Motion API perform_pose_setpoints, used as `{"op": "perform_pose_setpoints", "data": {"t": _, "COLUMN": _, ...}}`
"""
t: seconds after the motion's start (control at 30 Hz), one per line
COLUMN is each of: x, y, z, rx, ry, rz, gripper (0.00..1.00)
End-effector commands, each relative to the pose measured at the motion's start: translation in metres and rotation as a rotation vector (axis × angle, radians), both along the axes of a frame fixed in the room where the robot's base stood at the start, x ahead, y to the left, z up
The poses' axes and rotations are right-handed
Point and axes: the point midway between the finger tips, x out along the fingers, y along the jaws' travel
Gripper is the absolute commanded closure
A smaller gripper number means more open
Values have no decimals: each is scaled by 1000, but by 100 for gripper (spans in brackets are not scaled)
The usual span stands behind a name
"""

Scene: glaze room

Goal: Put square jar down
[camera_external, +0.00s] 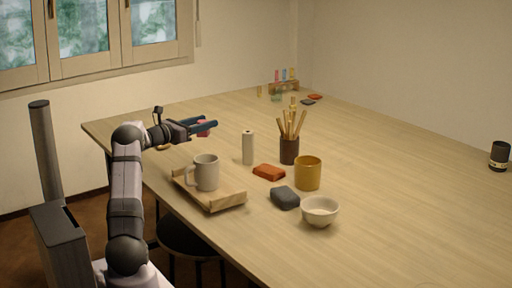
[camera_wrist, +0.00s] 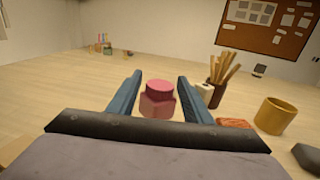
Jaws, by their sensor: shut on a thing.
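The square jar (camera_wrist: 157,106), pinkish red with a rounder lid on top, stands upright between the two blue fingers of my gripper (camera_wrist: 160,78) in the wrist view. My gripper is shut on it. In the external view my gripper (camera_external: 211,125) is over the left part of the table, and only a small pink-red part of the jar (camera_external: 204,132) shows by the fingers. The fingers hide the rest there. I cannot tell whether the jar's base touches the table.
A wooden tray (camera_external: 222,203) with a grey mug (camera_external: 206,173) is nearer the camera. A beige cylinder (camera_external: 248,148), tool pot (camera_external: 289,151), yellow cup (camera_external: 308,174), orange block (camera_external: 269,172), dark block (camera_external: 285,198) and bowl (camera_external: 319,211) stand to the right. The table behind is mostly clear.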

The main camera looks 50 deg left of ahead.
Motion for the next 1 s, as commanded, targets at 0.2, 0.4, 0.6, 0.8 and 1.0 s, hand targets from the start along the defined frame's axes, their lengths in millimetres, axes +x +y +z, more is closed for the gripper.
{"op": "perform_pose_setpoints", "data": {"t": 0.2, "x": 0, "y": 0, "z": -28, "rx": -5, "ry": 1, "rz": 0, "gripper": 83}}
{"op": "perform_pose_setpoints", "data": {"t": 0.4, "x": 0, "y": 0, "z": -54, "rx": -4, "ry": 1, "rz": 0, "gripper": 83}}
{"op": "perform_pose_setpoints", "data": {"t": 0.6, "x": 0, "y": 0, "z": -61, "rx": 0, "ry": -2, "rz": 0, "gripper": 83}}
{"op": "perform_pose_setpoints", "data": {"t": 0.8, "x": 0, "y": 0, "z": -71, "rx": -3, "ry": 1, "rz": 0, "gripper": 83}}
{"op": "perform_pose_setpoints", "data": {"t": 1.0, "x": 0, "y": 0, "z": -94, "rx": -3, "ry": 0, "rz": 0, "gripper": 83}}
